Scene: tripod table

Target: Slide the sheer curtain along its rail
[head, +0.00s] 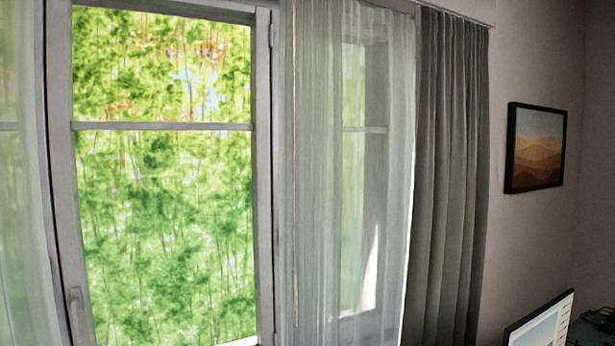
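A sheer, pale curtain (315,200) hangs in front of the right part of the window. The window frame and greenery show through it. A second sheer curtain (22,220) hangs at the far left edge and is cut off by the picture. Between them the glass is uncovered. The rail is at most partly visible along the top edge (395,5), and the sheer's hangers cannot be made out. My gripper is not in view.
A dark grey, heavier curtain (448,180) hangs gathered right of the sheer. A framed picture (535,147) hangs on the right wall. A screen (541,322) stands at lower right.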

